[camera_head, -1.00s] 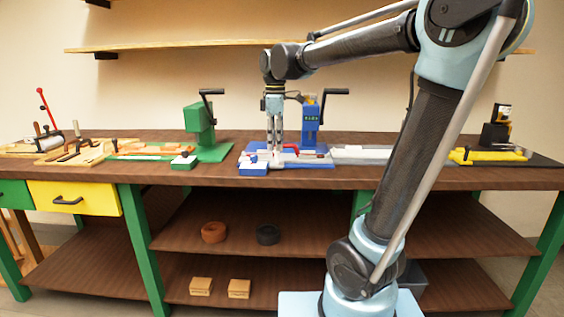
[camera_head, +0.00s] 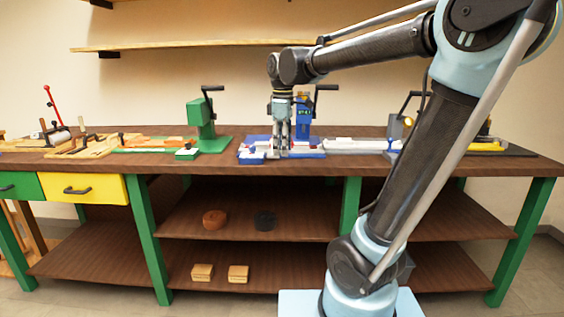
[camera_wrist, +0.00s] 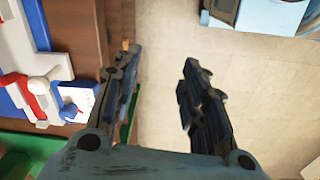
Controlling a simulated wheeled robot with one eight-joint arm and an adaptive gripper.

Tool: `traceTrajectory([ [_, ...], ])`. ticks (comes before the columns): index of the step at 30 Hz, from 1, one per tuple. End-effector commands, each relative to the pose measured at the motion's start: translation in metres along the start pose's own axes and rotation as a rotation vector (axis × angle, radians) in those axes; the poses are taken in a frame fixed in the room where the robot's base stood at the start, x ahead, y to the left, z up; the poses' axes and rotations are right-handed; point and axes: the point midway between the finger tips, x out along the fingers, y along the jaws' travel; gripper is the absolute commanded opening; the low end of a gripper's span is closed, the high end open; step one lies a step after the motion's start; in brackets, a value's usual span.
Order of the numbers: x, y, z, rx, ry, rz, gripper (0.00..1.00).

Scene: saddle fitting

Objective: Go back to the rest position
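My gripper (camera_head: 281,142) hangs pointing down in front of the blue station (camera_head: 255,142) at the front edge of the workbench (camera_head: 330,171) in the head view. The blue station's white and red parts (camera_wrist: 35,85) lie left of the fingers in the wrist view. My arm spans the right half of the head view.
A green press (camera_head: 205,125) stands left of the blue station, and a blue press (camera_head: 303,120) stands behind my gripper. Wooden trays (camera_head: 90,146) lie at the left. A shelf (camera_head: 200,46) runs along the wall above. Open floor lies in front of the bench.

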Motion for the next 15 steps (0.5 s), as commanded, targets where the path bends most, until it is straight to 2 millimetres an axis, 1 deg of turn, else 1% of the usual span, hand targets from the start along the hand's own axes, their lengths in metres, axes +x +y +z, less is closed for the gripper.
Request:
traceTrajectory([
  [8, 0.023, -0.016, 0.047, 0.208, 0.016, 0.022, 0.4],
  [11, 0.039, -0.026, 0.072, 0.328, 0.026, 0.035, 0.4],
  [15, 0.068, -0.045, 0.111, 0.534, 0.045, 0.056, 0.4],
])
